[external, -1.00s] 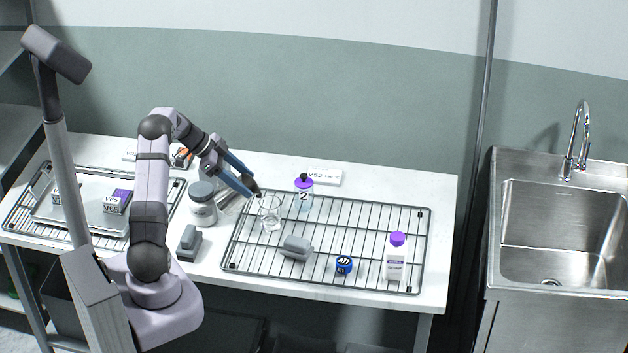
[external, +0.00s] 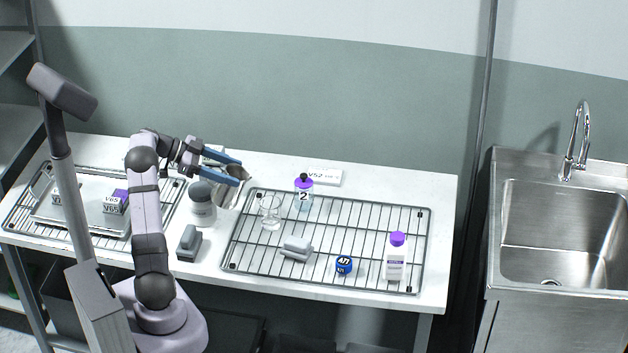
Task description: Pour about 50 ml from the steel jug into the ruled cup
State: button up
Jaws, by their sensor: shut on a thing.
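The steel jug (external: 229,195) is at the left edge of the right wire rack, partly hidden behind my gripper and a grey-lidded jar. My gripper (external: 243,174), with blue fingers, is shut on the jug near its top. The jug looks tilted, though its exact angle is hard to read. The clear ruled cup (external: 270,213) stands upright on the rack's left part, just right of the jug and apart from it. Its marks and any liquid level are too small to tell.
The grey-lidded jar (external: 202,207) stands close left of the jug. The wire rack (external: 335,288) also carries a bottle marked 2 (external: 304,194), a grey block (external: 296,248), a blue-capped item (external: 344,265) and a purple-capped bottle (external: 397,257). A label (external: 325,177) lies behind.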

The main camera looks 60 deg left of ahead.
aim_at(215, 168)
jog(key=shift+s+a+r+t+h+b, duration=0.25)
jog(key=shift+s+a+t+h+b, duration=0.25)
jog(key=shift+b, duration=0.6)
jog(key=shift+s+a+r+t+h+b, duration=0.3)
jog(key=shift+s+t+b, duration=0.35)
jog(key=shift+b, duration=0.45)
jog(key=shift+s+a+r+t+h+b, duration=0.35)
jog(key=shift+s+t+b, duration=0.2)
jog(key=shift+b, duration=0.55)
jog(key=shift+s+a+r+t+h+b, duration=0.15)
jog(key=shift+s+r+t+h+b, duration=0.1)
jog(key=shift+t+b, duration=0.25)
